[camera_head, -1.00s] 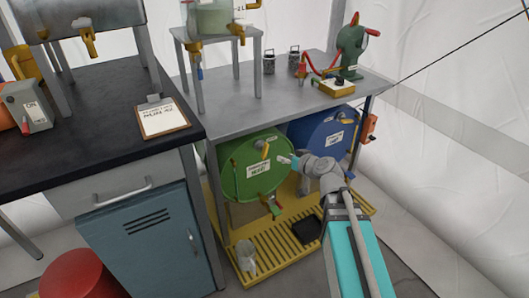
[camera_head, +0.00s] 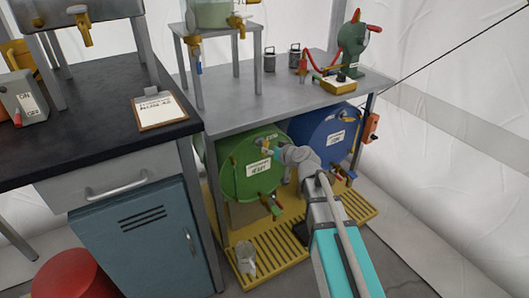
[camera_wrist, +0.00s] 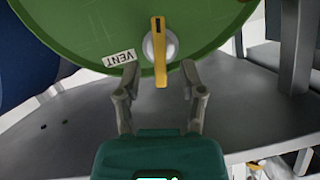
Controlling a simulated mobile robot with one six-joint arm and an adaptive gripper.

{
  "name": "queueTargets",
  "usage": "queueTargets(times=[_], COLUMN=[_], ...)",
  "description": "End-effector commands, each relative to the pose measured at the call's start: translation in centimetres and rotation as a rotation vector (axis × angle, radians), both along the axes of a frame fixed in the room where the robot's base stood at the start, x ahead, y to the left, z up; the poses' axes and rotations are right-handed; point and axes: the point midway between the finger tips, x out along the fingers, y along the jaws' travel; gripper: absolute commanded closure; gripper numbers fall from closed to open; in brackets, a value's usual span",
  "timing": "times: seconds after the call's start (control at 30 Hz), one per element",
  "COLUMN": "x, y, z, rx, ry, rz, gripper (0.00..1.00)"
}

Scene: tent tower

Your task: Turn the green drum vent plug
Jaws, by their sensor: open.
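The green drum (camera_head: 244,182) lies on its side under the grey bench, its round face toward me, with a white label on it. Its vent plug (camera_wrist: 160,45) is a grey round cap with a yellow bar handle, beside a "VENT" label (camera_wrist: 120,58) in the wrist view. There the bar runs nearly along the picture's vertical. My gripper (camera_wrist: 158,85) is open, its two fingers either side of the bar's lower end and apart from it. In the head view my gripper (camera_head: 278,151) is at the drum's upper right and partly covers the plug.
A blue drum (camera_head: 320,140) lies to the right of the green one. A clear beaker (camera_head: 245,256) stands on the yellow grated tray (camera_head: 275,265). The bench edge (camera_head: 290,120) is above my gripper.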

Motion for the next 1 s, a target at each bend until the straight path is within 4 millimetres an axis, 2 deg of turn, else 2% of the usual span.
queueTargets(times=[0.1, 0.3, 0.73, 0.77, 1.0], x=[1.4, 2.5, 2.8, 2.8, 2.8], y=[1.1, 2.0, 2.3, 2.3, 2.3], z=[-0.9, -1.4, -1.4, -1.4, -1.4], rx=[-0.002, -0.001, 0.000, -0.001, -0.001], ry=[0.000, -0.001, 0.000, -0.001, -0.001], rz=[0.002, -0.001, 0.000, 0.000, 0.000], gripper=[0.49, 0.49, 0.49, 0.52, 0.97])
